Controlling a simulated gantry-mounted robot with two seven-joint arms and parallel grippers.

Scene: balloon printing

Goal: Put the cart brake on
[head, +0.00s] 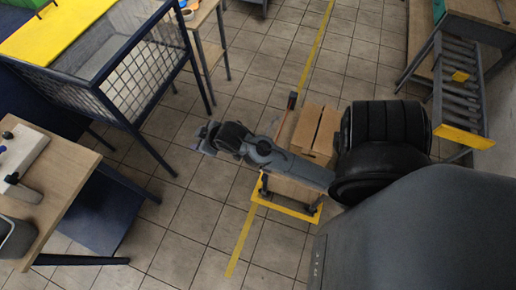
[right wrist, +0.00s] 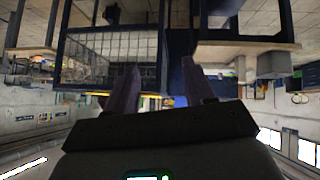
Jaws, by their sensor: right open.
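A low cart with a yellow frame (head: 287,208) stands on the tiled floor in the middle of the head view, with brown cardboard boxes (head: 318,128) on it. A thin upright post with a dark and red top (head: 292,100) rises at its far left corner. I cannot make out a brake on it. My right arm crosses over the cart and hides part of it. My right gripper (head: 207,138) is open and empty, left of the cart above the floor. Its two fingers stand apart in the right wrist view (right wrist: 160,92). My left gripper is not in view.
A dark blue mesh-sided stand (head: 150,82) with a yellow top is at the upper left. A wooden table (head: 62,190) is at the left edge. A grey rack with yellow ends (head: 462,95) is at the right. Tiled floor lies free between the stand and the cart.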

